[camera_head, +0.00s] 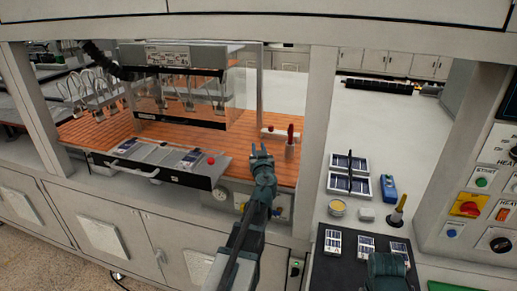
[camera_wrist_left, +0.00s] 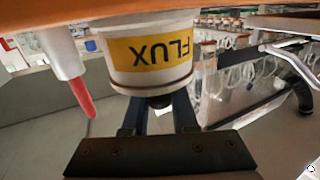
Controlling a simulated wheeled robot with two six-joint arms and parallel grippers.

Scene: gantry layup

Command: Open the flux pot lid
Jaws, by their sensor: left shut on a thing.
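The flux pot (camera_wrist_left: 150,48) is white with a yellow FLUX label, and it shows upside down in the left wrist view. A dark lid knob (camera_wrist_left: 158,101) sits at the lid end of the pot, between the fingers of my left gripper (camera_wrist_left: 160,116). The fingers are shut on this knob. I cannot tell if there is a gap between lid and pot. In the head view my left gripper (camera_head: 262,150) is over the orange slatted bench, and I cannot make out the pot there. Part of my right arm shows at the lower right; its fingers cannot be made out.
A red-tipped tool in a white holder (camera_head: 290,150) stands close to my left gripper; its red tip (camera_wrist_left: 83,98) shows in the wrist view. A metal-framed machine (camera_head: 180,55) stands behind left.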

